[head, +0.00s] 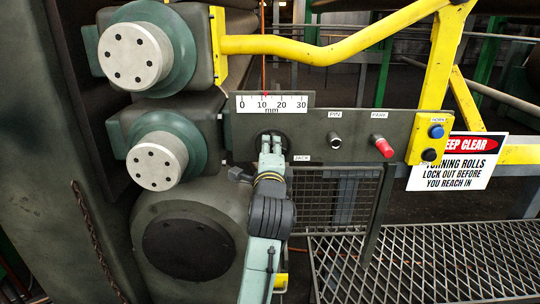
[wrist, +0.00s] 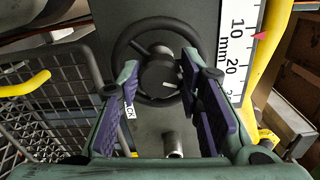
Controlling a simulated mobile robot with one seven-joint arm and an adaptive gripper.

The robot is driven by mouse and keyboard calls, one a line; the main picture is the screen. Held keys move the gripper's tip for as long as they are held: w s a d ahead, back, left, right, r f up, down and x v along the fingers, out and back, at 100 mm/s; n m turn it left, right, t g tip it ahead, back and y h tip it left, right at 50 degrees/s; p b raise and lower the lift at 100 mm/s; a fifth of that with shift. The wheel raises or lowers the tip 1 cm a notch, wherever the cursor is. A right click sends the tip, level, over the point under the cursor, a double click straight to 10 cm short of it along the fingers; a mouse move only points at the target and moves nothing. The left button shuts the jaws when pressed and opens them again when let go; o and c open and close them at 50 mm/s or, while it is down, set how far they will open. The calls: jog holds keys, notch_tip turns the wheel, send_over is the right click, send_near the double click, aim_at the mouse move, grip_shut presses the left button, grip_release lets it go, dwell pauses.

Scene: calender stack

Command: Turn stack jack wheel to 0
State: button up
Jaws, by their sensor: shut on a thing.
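The jack wheel (wrist: 150,23) is a dark ring with spokes and a round hub on the grey panel. It shows in the head view (head: 257,141) above the JACK label (head: 302,158), mostly behind my gripper. My gripper (head: 271,139) reaches up to the wheel from below. In the wrist view my gripper (wrist: 163,66) has its purple-padded fingers on either side of the hub, shut on the wheel; the exact contact is hard to see. The mm scale (head: 275,104) runs from 0 to 30. Its red pointer (head: 265,94) stands near 10, slightly toward 20.
Right of the wheel are a PIN knob (head: 335,141), a red PARK handle (head: 383,146) and a blue button (head: 436,131). Roll ends (head: 157,160) stand close on the left. A yellow rail (head: 320,52) crosses above. Mesh guarding (head: 325,195) lies below the panel.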

jog(key=m+b, duration=0.4)
jog(key=m, duration=0.7)
jog(key=shift+b, duration=0.4)
jog(key=m+b, duration=0.2)
jog(key=m, duration=0.3)
jog(key=shift+d+r+m, duration=0.1)
jog(key=shift+d+m, duration=0.05)
jog(key=shift+m, duration=0.15)
jog(key=m+p, duration=0.3)
jog(key=m, duration=0.5)
jog(key=m+p, duration=0.4)
jog(key=m, duration=0.4)
jog(key=m+p, duration=0.4)
jog(key=m, duration=0.4)
jog(key=shift+d, duration=0.25)
jog(key=shift+f+m, duration=0.25)
jog(key=shift+m, duration=0.05)
